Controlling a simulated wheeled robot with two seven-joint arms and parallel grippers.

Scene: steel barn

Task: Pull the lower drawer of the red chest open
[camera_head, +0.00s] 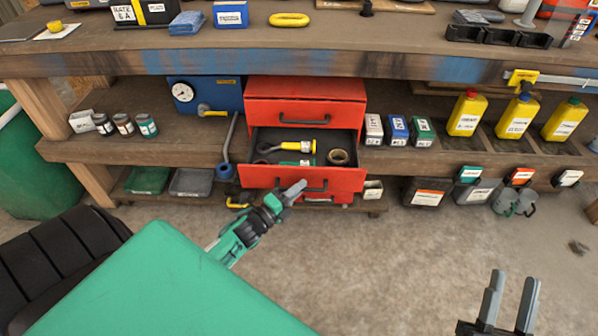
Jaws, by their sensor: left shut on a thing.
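The red chest (305,88) stands on the bench's middle shelf. Its upper drawer (305,112) is shut. Its lower drawer (350,180) is pulled out, and its dark inside shows. In it lie a yellow-handled tool (298,146), a green item (297,163) and a tan ring or roll (338,157). My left gripper (294,191) is at the lower drawer's front, shut on the left part of its dark handle (317,185). The fingers partly hide the handle's left end. My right gripper (511,300) is open and empty at the bottom right, away from the chest.
Small boxes (397,130) stand right of the chest, and yellow bottles (467,113) stand farther right. A blue case (205,95) and small jars (124,124) are to the left. The bench top (420,40) overhangs the chest. The concrete floor (390,260) in front is clear.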

